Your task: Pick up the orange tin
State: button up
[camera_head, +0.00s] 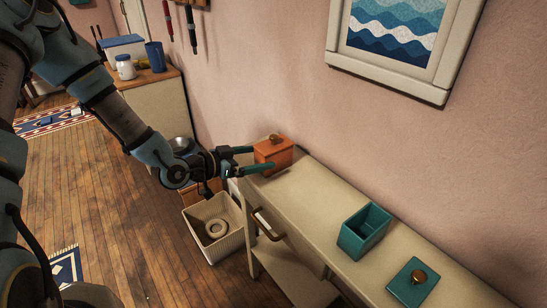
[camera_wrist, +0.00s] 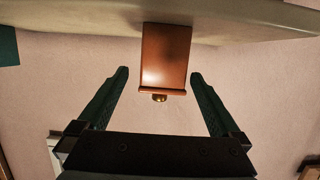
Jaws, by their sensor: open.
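The orange tin (camera_head: 273,153) is a small box with a lid and a round brass knob. It stands at the far left end of the cream cabinet top (camera_head: 316,190), close to the pink wall. My gripper (camera_head: 262,160) is open, and its two teal fingers reach toward the tin from the left. In the wrist view the tin (camera_wrist: 166,56) appears upside down, centred between and just beyond the fingertips of my gripper (camera_wrist: 158,76). There is a visible gap on each side, and I see no contact there. The tin's underside is hidden.
An open teal box (camera_head: 364,231) and its lid with a brass knob (camera_head: 413,282) lie farther right on the cabinet. A white basket (camera_head: 213,228) holding a ring stands on the floor below my gripper. A framed wave picture (camera_head: 395,35) hangs above.

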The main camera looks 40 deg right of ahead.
aim_at(274, 136)
jog(key=shift+p+x, duration=1.45)
jog(key=shift+x, duration=2)
jog(key=shift+w+f, duration=0.1)
jog(key=shift+w, duration=0.15)
jog(key=c, duration=1.4)
jog(key=shift+c, duration=0.2)
notch_tip(274, 136, up, 10)
jog(key=b, duration=0.2)
jog(key=shift+b, duration=0.35)
